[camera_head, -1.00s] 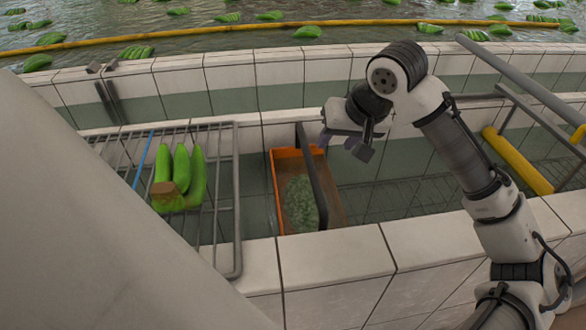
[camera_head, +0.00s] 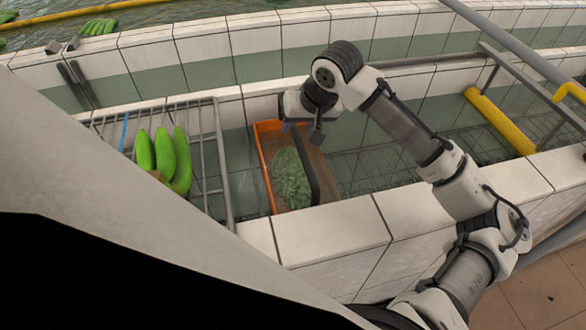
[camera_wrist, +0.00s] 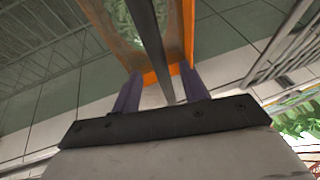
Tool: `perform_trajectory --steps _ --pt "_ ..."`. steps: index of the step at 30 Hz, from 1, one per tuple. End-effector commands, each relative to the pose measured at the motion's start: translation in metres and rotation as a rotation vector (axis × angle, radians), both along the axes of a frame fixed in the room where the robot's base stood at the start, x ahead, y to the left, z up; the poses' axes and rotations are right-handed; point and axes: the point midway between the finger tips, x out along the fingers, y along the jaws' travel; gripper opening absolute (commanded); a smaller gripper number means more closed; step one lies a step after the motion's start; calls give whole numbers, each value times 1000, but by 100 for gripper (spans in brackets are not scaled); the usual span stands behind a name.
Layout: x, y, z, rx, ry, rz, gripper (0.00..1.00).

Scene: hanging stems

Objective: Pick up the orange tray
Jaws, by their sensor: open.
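The orange tray (camera_head: 261,158) sits in the tiled trough, right of the banana rack, with mottled green material (camera_head: 291,180) inside. A dark bar (camera_head: 304,163) runs lengthwise above it; the wrist view also shows this bar (camera_wrist: 153,38). My gripper (camera_head: 301,128) is at the tray's far end, partly hidden by my wrist in the head view. In the wrist view, the two purple fingers of my gripper (camera_wrist: 160,88) are apart, with the bar passing between them and the tray's orange end edge (camera_wrist: 155,74) just beyond. I cannot tell whether they touch it.
A metal rack (camera_head: 217,160) with green bananas (camera_head: 165,158) stands to the left. The tiled wall (camera_head: 330,228) lies in front, and another wall (camera_head: 230,60) stands behind. A yellow bar (camera_head: 499,120) and grey rails (camera_head: 510,75) are at the right. Trough space right of the tray looks open.

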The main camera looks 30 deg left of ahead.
Motion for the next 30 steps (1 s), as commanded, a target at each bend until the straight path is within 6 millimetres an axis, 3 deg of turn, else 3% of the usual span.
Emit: perform_trajectory --steps 12,20,30 --pt "1 17 -45 -2 1 -2 43" --pt "1 18 -48 -1 0 -1 43" --pt "1 18 -48 -1 0 -1 0"
